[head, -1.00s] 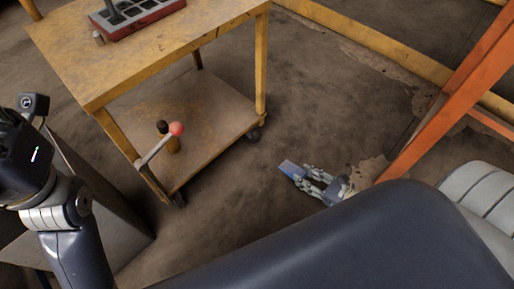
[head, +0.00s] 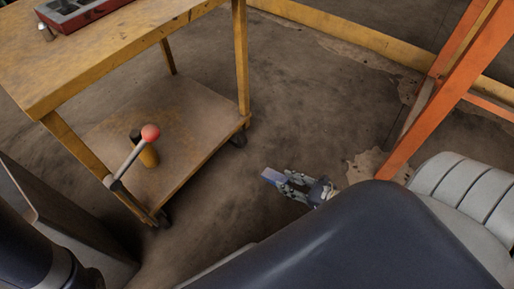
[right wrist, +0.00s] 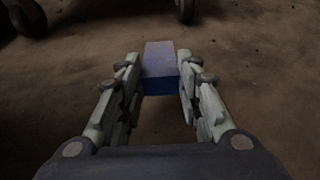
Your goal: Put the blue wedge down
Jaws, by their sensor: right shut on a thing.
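The blue wedge (head: 271,176) is held out over the bare brown floor, right of the yellow trolley. My right gripper (head: 284,181) is shut on it. In the right wrist view the wedge (right wrist: 160,68) sits between the two fingers (right wrist: 160,83), with a pale top and a darker blue near face. Its far part sticks out past the fingertips. How high it is above the floor I cannot tell. My left gripper is out of view; only part of my left arm shows at the bottom left.
The yellow trolley (head: 120,58) has a red tray (head: 78,12) on top and a yellow-and-black cylinder (head: 147,154) and red-knobbed lever (head: 150,133) low down. An orange post (head: 440,90) stands at the right. The floor (head: 310,110) between is clear.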

